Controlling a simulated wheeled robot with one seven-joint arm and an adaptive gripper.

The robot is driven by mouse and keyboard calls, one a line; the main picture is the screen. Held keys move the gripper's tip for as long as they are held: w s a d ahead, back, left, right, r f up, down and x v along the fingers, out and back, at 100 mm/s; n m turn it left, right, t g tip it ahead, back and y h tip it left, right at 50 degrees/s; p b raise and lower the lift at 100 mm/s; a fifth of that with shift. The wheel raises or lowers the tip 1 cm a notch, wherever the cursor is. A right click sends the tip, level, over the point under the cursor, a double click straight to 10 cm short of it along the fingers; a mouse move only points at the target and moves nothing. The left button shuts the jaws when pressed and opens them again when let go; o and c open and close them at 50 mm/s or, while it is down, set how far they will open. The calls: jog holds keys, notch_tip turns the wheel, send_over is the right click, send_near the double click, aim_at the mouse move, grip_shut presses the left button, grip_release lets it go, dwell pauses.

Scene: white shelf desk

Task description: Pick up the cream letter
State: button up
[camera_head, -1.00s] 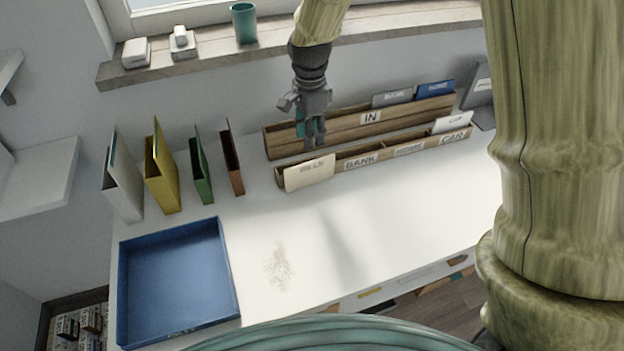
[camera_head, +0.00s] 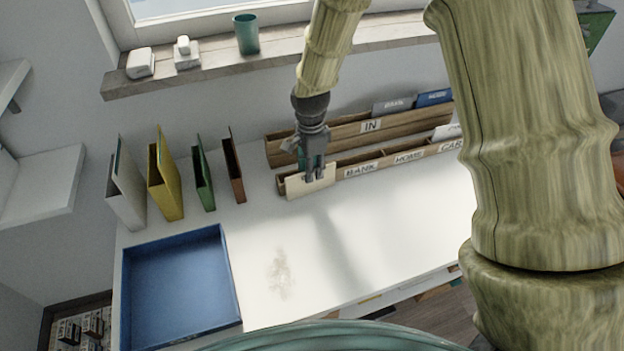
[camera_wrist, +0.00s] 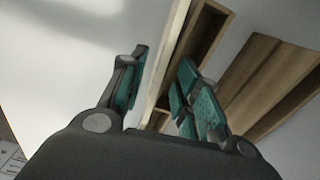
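The cream letter (camera_head: 312,190) stands at the left end of the front wooden organizer row (camera_head: 375,166), at its front face. My gripper (camera_head: 314,174) is right at the letter's top edge and hides part of its face and lettering. In the wrist view, the letter (camera_wrist: 172,50) shows nearly edge-on as a pale strip between the teal-padded fingers of my gripper (camera_wrist: 163,88). The fingers are apart, one on each side of the letter, with gaps visible. I cannot see the fingers pressing on it.
The rear organizer row (camera_head: 345,135) holds a grey letter (camera_head: 392,107) and a blue letter (camera_head: 434,97). Upright folders (camera_head: 165,180) and a blue tray (camera_head: 180,285) stand to the left. A teal cup (camera_head: 246,34) is on the sill.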

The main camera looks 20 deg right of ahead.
jog(key=shift+f, duration=1.2)
grip_shut()
jog(key=shift+r, duration=0.1)
